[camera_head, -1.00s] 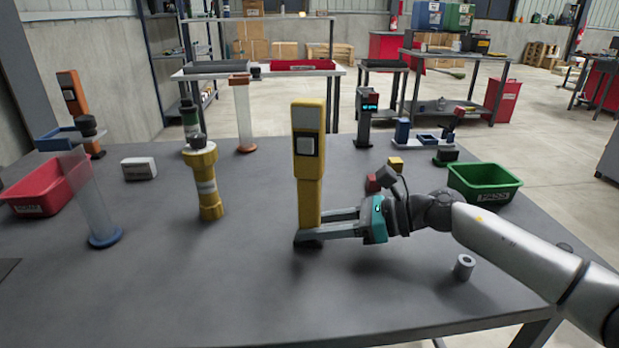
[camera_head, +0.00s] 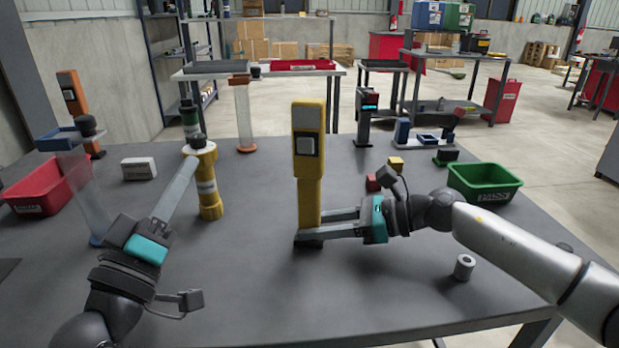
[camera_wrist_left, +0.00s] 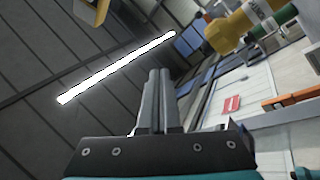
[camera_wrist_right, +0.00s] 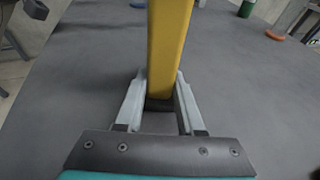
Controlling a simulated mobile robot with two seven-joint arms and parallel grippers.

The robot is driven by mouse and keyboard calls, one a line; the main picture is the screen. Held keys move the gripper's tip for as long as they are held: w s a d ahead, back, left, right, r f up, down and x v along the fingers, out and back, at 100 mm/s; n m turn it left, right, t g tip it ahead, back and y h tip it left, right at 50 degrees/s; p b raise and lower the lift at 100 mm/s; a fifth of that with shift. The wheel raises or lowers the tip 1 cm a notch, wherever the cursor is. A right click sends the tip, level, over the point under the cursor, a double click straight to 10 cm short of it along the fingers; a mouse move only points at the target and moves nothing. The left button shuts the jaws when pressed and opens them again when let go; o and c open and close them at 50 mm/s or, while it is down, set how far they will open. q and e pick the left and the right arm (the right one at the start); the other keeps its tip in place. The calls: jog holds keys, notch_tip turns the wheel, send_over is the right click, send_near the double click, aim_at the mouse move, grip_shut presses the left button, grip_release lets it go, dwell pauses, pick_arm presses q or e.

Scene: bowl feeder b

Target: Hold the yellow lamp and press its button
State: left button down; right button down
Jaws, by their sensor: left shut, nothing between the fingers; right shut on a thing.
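The yellow lamp (camera_head: 310,200) stands upright in the middle of the table in the head view.
A yellow cylinder-shaped device (camera_head: 207,185) stands right beside my left fingers in the picture. A clear post with a blue base (camera_head: 90,190) is partly behind my left arm. A red bin (camera_head: 45,190) is at the left.

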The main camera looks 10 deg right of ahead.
aim_at(304, 124)
pick_arm(q)
jog(key=s+d+r+m+t+h, duration=0.1)
jog(key=s+d+r+h, duration=0.15)
jog(key=d, duration=0.45)
jog(key=s+d+r+m+h, duration=0.1)
jog(key=d+r+h, duration=0.2)
jog(key=d, duration=0.3)
jog(key=s+f+n+t+y, duration=0.45)
jog(key=n+y, duration=0.35)
jog(key=y, duration=0.2)
jog(key=w+d, duration=0.2)
jog(key=w, duration=0.5)
jog(key=shift+w+d+n, duration=0.25)
jog(key=shift+d+n, duration=0.05)
jog(key=shift+d, duration=0.05)
jog(key=shift+w+f, duration=0.1)
dwell(0.5)
jog(key=shift+w+d, duration=0.15)
jog(key=shift+w, duration=0.2)
